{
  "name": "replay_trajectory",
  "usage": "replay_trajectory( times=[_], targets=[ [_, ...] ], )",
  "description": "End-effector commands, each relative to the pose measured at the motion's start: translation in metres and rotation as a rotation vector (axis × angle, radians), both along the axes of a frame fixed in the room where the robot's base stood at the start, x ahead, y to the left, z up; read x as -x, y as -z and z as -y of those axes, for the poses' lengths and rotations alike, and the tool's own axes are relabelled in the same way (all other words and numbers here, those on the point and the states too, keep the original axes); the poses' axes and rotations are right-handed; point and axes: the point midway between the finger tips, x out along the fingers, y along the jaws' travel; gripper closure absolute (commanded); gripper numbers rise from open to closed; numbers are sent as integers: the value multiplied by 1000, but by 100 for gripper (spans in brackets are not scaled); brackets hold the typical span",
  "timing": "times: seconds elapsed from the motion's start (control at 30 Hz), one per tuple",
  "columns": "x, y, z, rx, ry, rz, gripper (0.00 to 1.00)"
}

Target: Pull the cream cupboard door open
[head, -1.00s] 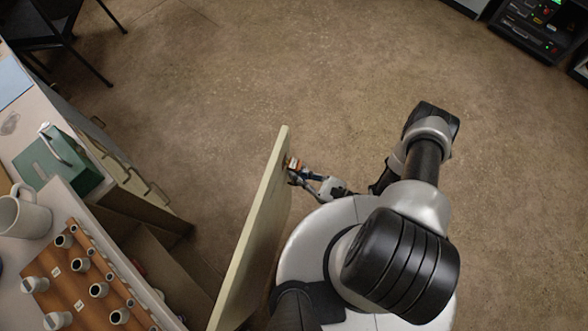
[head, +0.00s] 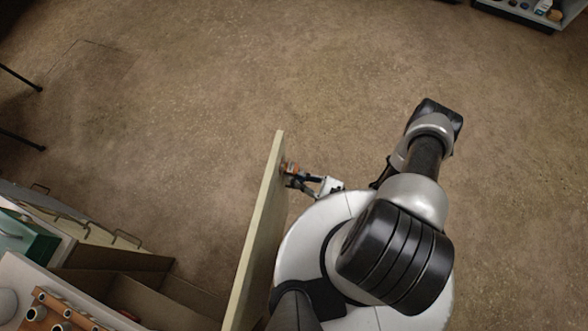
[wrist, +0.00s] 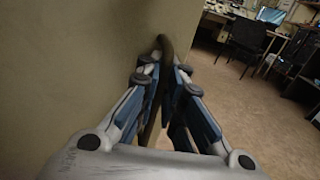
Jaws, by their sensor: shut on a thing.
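The cream cupboard door (head: 256,240) stands swung out from the cupboard, seen nearly edge-on from above in the head view. Its flat face (wrist: 70,70) fills the left of the wrist view. My gripper (head: 290,174) is at the door's outer end, on its right side. In the wrist view my gripper (wrist: 160,85) is shut on the dark curved door handle (wrist: 164,48), which runs between the fingers. The open cupboard interior (head: 150,295) shows left of the door.
A desk with a green box (head: 25,240) and a wooden board with several knobs (head: 55,312) is at the lower left. Drawer fronts with handles (head: 125,238) face the floor. A chair (wrist: 248,38) and a far desk stand across the room. The floor (head: 200,110) beyond the door is clear.

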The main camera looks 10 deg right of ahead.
Motion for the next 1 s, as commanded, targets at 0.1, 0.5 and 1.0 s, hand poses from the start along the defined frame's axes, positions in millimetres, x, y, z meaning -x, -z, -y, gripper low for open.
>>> replay_trajectory(
  times=[0.1,0.5,1.0],
  targets=[
    [2,1,-2,2,-5,-5,100],
    [1,1,-1,1,-3,-3,84],
    [8,0,14,-1,5,-2,84]
  ],
)
